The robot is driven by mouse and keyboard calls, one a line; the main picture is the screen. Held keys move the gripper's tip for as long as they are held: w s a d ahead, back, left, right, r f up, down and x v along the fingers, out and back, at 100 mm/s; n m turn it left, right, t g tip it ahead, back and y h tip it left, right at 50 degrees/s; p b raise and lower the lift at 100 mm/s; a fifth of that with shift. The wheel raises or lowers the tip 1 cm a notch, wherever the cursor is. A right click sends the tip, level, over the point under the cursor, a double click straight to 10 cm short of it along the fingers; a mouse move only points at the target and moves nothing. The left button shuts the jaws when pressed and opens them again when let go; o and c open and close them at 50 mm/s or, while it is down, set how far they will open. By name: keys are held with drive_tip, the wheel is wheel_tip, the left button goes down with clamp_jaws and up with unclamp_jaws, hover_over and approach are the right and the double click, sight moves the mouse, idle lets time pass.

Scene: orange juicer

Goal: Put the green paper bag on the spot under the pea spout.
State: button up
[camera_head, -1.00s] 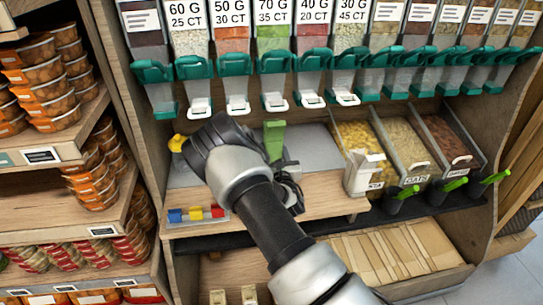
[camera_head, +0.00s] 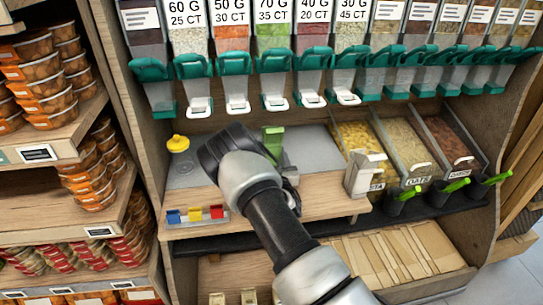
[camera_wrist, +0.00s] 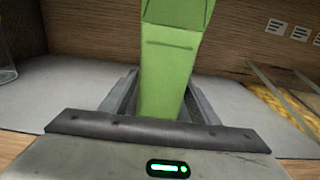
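The green paper bag (camera_head: 273,142) stands upright on the grey surface (camera_head: 315,147), below the row of spouts and roughly beneath the spout of the dispenser with green contents (camera_head: 273,85). My gripper (camera_wrist: 162,85) is around the bag's lower part in the wrist view. One finger lies along each side, and both appear to touch the green bag (camera_wrist: 170,65).
A yellow-topped item (camera_head: 178,145) stands left of my wrist. A tray of coloured blocks (camera_head: 195,214) lies at the front left edge. A white box (camera_head: 362,174) and open food bins (camera_head: 408,150) are to the right. Teal-handled dispensers (camera_head: 235,68) hang above.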

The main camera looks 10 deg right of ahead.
drive_tip(key=shift+o, duration=0.4)
drive_tip(key=shift+r, duration=0.1)
drive_tip(key=shift+r+p, duration=0.25)
drive_tip(key=shift+p, duration=0.15)
drive_tip(key=s+p, duration=0.1)
drive_tip(key=s, duration=1.1)
drive_tip(key=shift+f, duration=0.15)
